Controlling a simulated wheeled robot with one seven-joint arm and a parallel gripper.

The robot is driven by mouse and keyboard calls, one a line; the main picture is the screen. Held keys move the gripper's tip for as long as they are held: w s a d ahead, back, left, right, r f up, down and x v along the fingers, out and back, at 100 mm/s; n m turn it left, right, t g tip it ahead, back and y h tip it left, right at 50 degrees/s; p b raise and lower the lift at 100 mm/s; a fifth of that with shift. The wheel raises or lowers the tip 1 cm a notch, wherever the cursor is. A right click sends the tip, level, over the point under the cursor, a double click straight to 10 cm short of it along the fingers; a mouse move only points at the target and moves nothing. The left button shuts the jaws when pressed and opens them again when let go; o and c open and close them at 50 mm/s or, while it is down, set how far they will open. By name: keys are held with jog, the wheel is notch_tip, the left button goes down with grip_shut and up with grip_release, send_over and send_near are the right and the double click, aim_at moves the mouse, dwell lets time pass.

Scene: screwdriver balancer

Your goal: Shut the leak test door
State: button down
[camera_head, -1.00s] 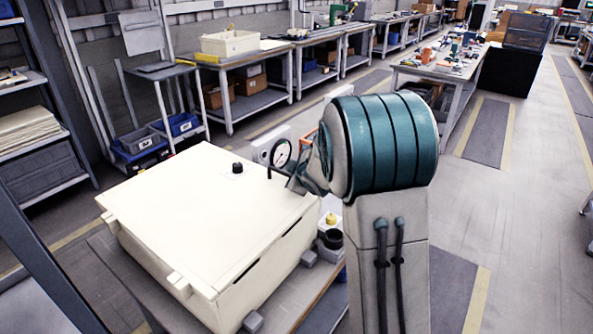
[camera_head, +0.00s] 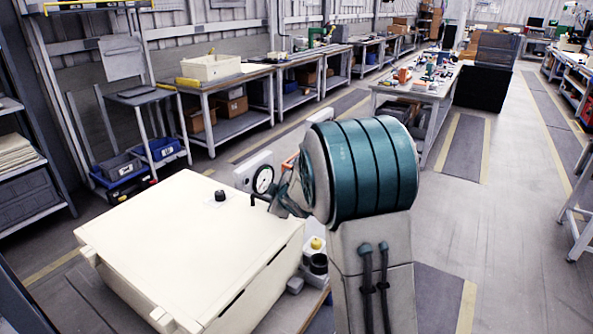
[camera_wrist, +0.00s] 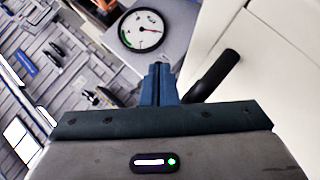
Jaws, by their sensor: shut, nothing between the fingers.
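The leak test door looks like the cream lid (camera_head: 185,235) of a box-shaped chamber in the head view. It lies flat across the chamber top; I cannot tell whether it is fully shut. A black knob (camera_head: 220,196) stands on its far part. In the wrist view, a black handle (camera_wrist: 213,76) sticks out from the cream surface (camera_wrist: 255,75). My gripper (camera_wrist: 161,68) has its blue fingers together and empty, just left of the handle; contact is unclear. In the head view my arm hides most of the gripper.
A round gauge (camera_head: 262,180) stands behind the gripper and also shows in the wrist view (camera_wrist: 143,30). A yellow button (camera_head: 316,243) sits right of the chamber. Workbenches (camera_head: 225,83) line the back wall. Open floor (camera_head: 510,230) lies to the right.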

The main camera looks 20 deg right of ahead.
notch_tip(320, 180, up, 3)
jog(key=shift+s+d+r+p, duration=0.1)
jog(key=shift+d+r+p, duration=0.05)
jog(key=shift+p, duration=0.25)
jog(key=s+d+r+m+g+h+p, duration=0.15)
jog(key=s+d+r+m+h, duration=0.35)
jog(key=s+r, duration=0.55)
jog(key=s+a+f+m+g+y, duration=0.1)
jog(key=s+a+f+m+g, duration=0.1)
jog(key=s, duration=0.7)
jog(key=s+a+f+m+g+y, duration=0.1)
jog(key=s+a+m+g, duration=0.1)
jog(key=s, duration=0.7)
jog(key=s+a+f+m+g+y, duration=0.1)
jog(key=s+a+f+m+g, duration=0.1)
jog(key=s, duration=0.7)
jog(key=shift+s+a+f+m+g+y+p, duration=0.25)
jog(key=shift+a+f+m+g+y+p, duration=0.15)
jog(key=shift+m, duration=0.2)
jog(key=c, duration=2.1)
grip_release()
jog(key=shift+d, duration=0.15)
jog(key=shift+c, duration=0.2)
